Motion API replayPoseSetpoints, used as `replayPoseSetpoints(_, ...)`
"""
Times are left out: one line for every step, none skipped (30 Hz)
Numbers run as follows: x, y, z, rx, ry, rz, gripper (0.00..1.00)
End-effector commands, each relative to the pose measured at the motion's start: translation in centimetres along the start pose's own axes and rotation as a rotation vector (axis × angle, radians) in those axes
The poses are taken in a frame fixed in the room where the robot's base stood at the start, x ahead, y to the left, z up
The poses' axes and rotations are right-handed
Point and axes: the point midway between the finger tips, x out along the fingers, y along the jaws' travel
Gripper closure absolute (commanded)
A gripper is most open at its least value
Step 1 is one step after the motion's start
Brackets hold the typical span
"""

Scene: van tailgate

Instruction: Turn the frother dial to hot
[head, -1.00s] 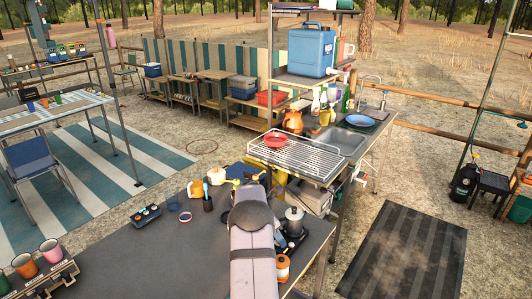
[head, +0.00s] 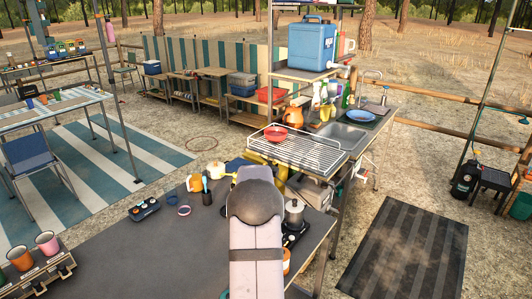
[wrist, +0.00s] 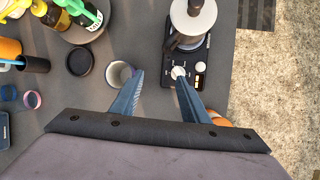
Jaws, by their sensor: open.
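A black appliance (wrist: 169,48) with two pale round knobs carries a metal pot (wrist: 190,20) in the wrist view. The left knob (wrist: 178,72) lies right by the tip of my right finger; contact cannot be told. The right knob (wrist: 201,68) is just right of that finger. Which knob, if either, is the frother dial is not clear, and its setting is too small to read. My gripper (wrist: 159,77) is open, its fingers apart with bare table between the tips. In the head view my arm hides the gripper and part of the appliance; the pot (head: 293,213) shows beside it.
A pale cup (wrist: 119,74) stands close to my left fingertip. A dark round dish (wrist: 80,62) and a tray of bottles (wrist: 82,25) are farther left. An orange item (wrist: 222,122) is partly hidden by my gripper. The table edge runs along the right.

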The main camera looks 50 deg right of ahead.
Motion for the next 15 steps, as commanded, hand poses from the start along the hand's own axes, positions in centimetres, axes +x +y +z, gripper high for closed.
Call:
replayPoseSetpoints(0.9,0.7,0.3,0.015,-0.016,0.030,0.59)
replayPoseSetpoints(1.1,1.0,0.6,0.023,-0.025,0.046,0.59)
replayPoseSetpoints(1.3,1.6,1.0,0.033,-0.039,0.069,0.59)
replayPoseSetpoints(1.4,2.0,1.3,0.039,-0.050,0.085,0.59)
replayPoseSetpoints(1.6,2.5,1.7,0.046,-0.062,0.101,0.59)
replayPoseSetpoints(1.9,3.0,2.1,0.054,-0.076,0.122,0.59)
replayPoseSetpoints(2.0,3.4,2.4,0.060,-0.087,0.138,0.59)
replayPoseSetpoints(2.1,3.8,2.7,0.067,-0.099,0.154,0.59)
replayPoseSetpoints(2.3,4.3,3.2,0.076,-0.114,0.176,0.59)
replayPoseSetpoints(2.4,4.7,3.5,0.082,-0.126,0.192,0.59)
replayPoseSetpoints(2.6,5.0,3.9,0.089,-0.138,0.209,0.59)
replayPoseSetpoints(2.7,5.6,4.4,0.098,-0.155,0.233,0.59)
replayPoseSetpoints(2.8,6.0,4.8,0.105,-0.167,0.250,0.59)
replayPoseSetpoints(2.9,6.4,5.1,0.112,-0.179,0.267,0.59)
replayPoseSetpoints(3.0,6.9,5.6,0.121,-0.196,0.290,0.59)
